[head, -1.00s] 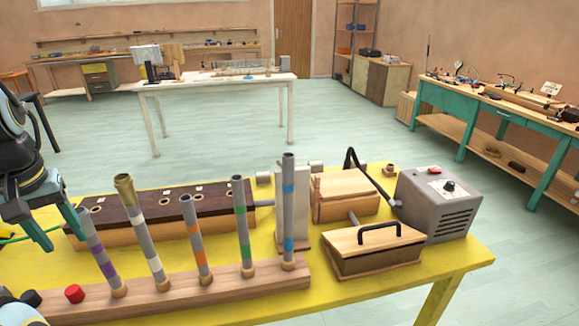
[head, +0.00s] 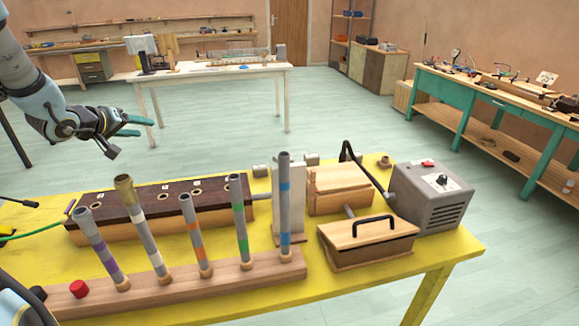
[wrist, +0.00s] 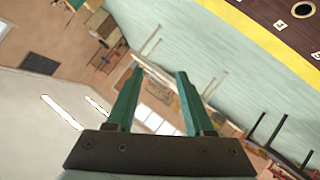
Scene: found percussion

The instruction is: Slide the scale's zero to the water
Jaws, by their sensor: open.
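I cannot make out a scale, its zero or any water in these views. A white upright board (head: 290,191) stands on the yellow table behind the blue-banded pipe (head: 285,225); its face is too small and partly hidden to read. My gripper (head: 136,125) is at the left of the head view, held in the air above and behind the dark-topped wooden box (head: 150,198), well apart from the board. In the wrist view the two teal fingers of my gripper (wrist: 159,73) are spread with nothing between them.
Several banded pipes stand upright in a wooden base (head: 190,280) along the front of the yellow table (head: 345,292). A wooden bellows-like box (head: 368,240) and a grey blower (head: 432,197) with a hose stand at right. A white table (head: 210,78) stands farther back, with open floor between.

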